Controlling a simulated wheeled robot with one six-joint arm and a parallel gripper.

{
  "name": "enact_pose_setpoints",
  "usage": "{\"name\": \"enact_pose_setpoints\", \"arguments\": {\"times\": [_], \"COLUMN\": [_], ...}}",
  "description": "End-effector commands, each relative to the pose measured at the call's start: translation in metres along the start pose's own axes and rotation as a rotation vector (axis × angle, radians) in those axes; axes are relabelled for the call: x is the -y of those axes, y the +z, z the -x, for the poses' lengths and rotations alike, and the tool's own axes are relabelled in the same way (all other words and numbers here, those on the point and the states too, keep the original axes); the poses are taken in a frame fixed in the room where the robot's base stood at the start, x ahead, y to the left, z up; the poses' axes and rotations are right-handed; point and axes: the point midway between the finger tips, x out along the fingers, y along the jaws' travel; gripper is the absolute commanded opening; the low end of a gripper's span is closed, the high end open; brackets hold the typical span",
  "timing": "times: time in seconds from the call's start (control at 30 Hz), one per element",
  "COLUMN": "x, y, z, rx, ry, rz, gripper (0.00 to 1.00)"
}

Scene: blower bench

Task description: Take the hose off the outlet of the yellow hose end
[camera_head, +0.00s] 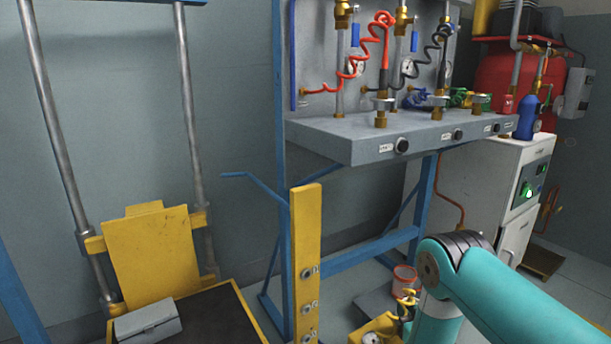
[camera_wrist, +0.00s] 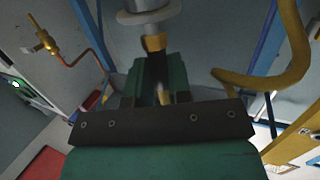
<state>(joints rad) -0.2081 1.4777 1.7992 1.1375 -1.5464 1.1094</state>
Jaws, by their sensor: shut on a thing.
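In the wrist view my gripper (camera_wrist: 154,68) is shut on the end of the yellow hose, whose brass-coloured collar (camera_wrist: 153,42) shows just past the fingertips. A grey cylindrical outlet with a wide round flange (camera_wrist: 147,14) lies straight beyond the collar. The two look in line and touching; I cannot tell how far one sits in the other. The fingers hide most of the hose end. In the head view my teal arm reaches in from lower right, and the gripper is out of sight.
A grey bench shelf (camera_head: 362,141) carries brass fittings, a red coiled hose (camera_head: 352,68) and a black one. A yellow upright post (camera_head: 306,262) stands in front of it. A red bucket (camera_head: 404,279) is on the floor near my arm. A white cabinet (camera_head: 497,180) stands right.

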Motion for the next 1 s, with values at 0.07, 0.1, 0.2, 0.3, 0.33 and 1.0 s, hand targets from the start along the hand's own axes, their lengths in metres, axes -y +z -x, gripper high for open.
{"name": "enact_pose_setpoints", "arguments": {"times": [0.07, 0.1, 0.2, 0.3, 0.33, 1.0], "x": [0.000, 0.000, 0.000, 0.000, 0.000, -0.001], "y": [-0.002, -0.003, -0.004, -0.006, -0.006, -0.030], "z": [0.000, 0.000, 0.001, 0.001, 0.001, 0.004], "rx": [0.000, 0.000, 0.000, 0.000, 0.000, -0.001], "ry": [0.000, 0.000, 0.000, 0.000, 0.000, 0.000], "rz": [0.000, 0.000, 0.000, 0.000, 0.000, 0.000], "gripper": [0.00, 0.00, 0.00, 0.00, 0.00, 0.00]}}
